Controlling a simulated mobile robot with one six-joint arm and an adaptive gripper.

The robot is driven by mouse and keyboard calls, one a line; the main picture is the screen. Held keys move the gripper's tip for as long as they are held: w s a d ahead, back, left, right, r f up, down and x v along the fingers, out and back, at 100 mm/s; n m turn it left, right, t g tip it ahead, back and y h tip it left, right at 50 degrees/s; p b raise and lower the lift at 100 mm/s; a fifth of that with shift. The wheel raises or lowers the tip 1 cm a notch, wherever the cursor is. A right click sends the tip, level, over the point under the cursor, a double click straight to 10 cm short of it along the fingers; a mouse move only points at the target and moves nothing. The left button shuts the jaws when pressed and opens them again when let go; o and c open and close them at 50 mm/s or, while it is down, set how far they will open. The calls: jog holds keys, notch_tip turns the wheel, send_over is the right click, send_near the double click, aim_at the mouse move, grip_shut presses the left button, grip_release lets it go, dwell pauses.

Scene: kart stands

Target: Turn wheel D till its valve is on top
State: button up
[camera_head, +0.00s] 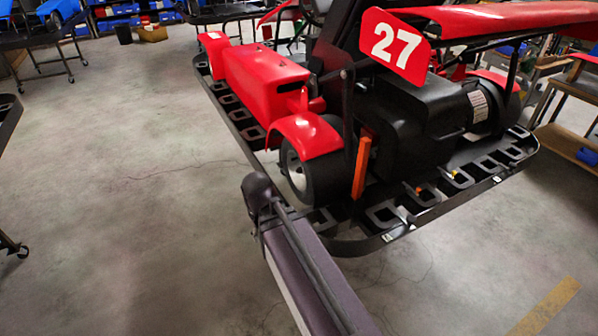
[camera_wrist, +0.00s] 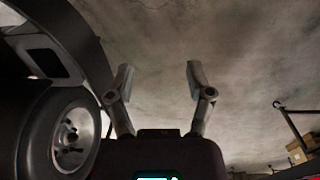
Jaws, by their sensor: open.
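A red kart (camera_head: 265,85) with number 27 sits on a black stand. A wheel (camera_head: 297,172) with a pale rim and black tyre shows under its near red fender. I see no letter on it, so I cannot tell whether it is wheel D. In the wrist view, a wheel (camera_wrist: 72,140) with a grey rim is at the lower left, cut by the frame edge. Its valve cannot be made out. My gripper (camera_wrist: 160,78) is open and empty, with the wheel left of its fingers and apart from them. In the head view the gripper cannot be made out.
A black slotted bumper frame (camera_head: 375,243) runs around the kart's lower edge. An orange upright bar (camera_head: 361,166) is beside the wheel. Shelving (camera_head: 575,140) stands at the right. A cardboard box (camera_wrist: 300,152) shows at right in the wrist view.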

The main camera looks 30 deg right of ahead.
jog(key=w+d+f+n+h+b, duration=0.4)
jog(key=w+d+f+b, duration=0.1)
jog(key=w, duration=0.1)
jog(key=n+h+b, duration=1.3)
jog(key=n+b, duration=0.2)
jog(key=b, duration=0.2)
send_near(299, 168)
jog(key=a+f, duration=0.1)
jog(key=a, duration=0.3)
jog(key=shift+s+d+t, duration=0.15)
jog(key=shift+s+t, duration=0.1)
jog(key=shift+t, duration=0.05)
jog(key=shift+d, duration=0.15)
jog(key=d, duration=1.3)
jog(key=shift+w+d, duration=0.25)
jog(key=shift+d, duration=0.05)
